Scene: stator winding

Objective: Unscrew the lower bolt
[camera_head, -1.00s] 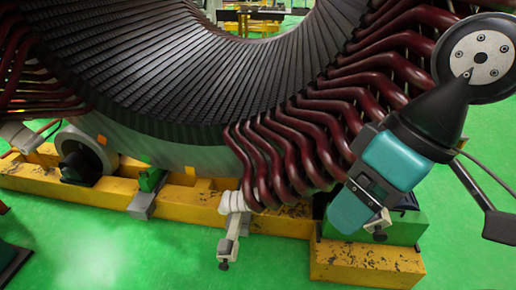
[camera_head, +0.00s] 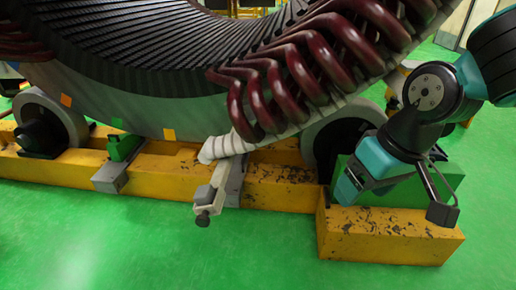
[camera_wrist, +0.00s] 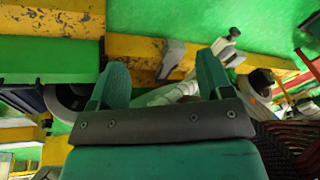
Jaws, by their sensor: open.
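A pale bracket (camera_head: 220,185) hangs below the white-wrapped coil end in front of the yellow base. At its lower end is a dark bolt (camera_head: 203,219) with a round head, likely the lower bolt. The bracket and bolt also show small near the top of the wrist view, where the bolt (camera_wrist: 234,32) lies beyond the right finger. My gripper (camera_head: 346,188) is to the right of the bracket, low over the base's right end. In the wrist view its two teal fingers (camera_wrist: 162,72) stand wide apart with nothing held between them.
The large stator (camera_head: 150,90) with dark red coils (camera_head: 290,75) rises above. The yellow base (camera_head: 270,185) runs across, with a projecting block (camera_head: 385,235) under my arm. Green floor (camera_head: 120,240) in front is clear.

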